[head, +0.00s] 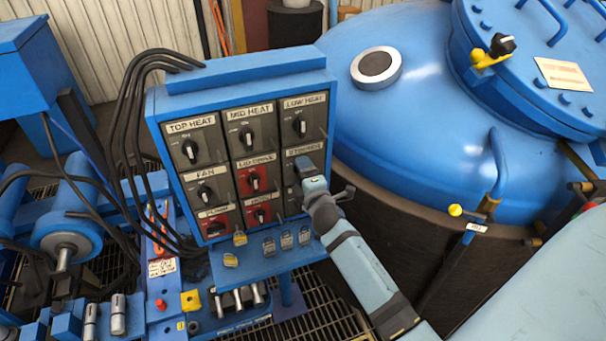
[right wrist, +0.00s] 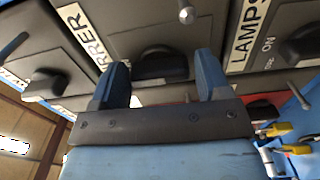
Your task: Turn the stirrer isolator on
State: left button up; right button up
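The stirrer isolator is a black rotary knob (right wrist: 160,64) on a dark grey plate. Its label (right wrist: 83,33) is partly cut off in the right wrist view and reads "...RRER". In the head view the stirrer plate (head: 304,149) is in the right column of the panel, below LOW HEAT, and my right gripper (head: 303,172) covers most of it. In the right wrist view my right gripper (right wrist: 162,77) is open, with one finger on each side of the knob. I cannot tell whether the fingers touch it, or which way the knob points. My left gripper is not in view.
The blue panel (head: 234,76) carries several other knobs, including LOW HEAT (head: 300,126) and a red-plated one (head: 252,181). The LAMPS knob (right wrist: 300,46) is close on the right. A large blue vessel (head: 425,110) stands to the right.

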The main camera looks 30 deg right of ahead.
jog(key=b+v, duration=0.2)
jog(key=v, duration=1.1)
jog(key=shift+s+a, duration=0.15)
jog(key=shift+s, duration=0.2)
jog(key=shift+r, duration=0.1)
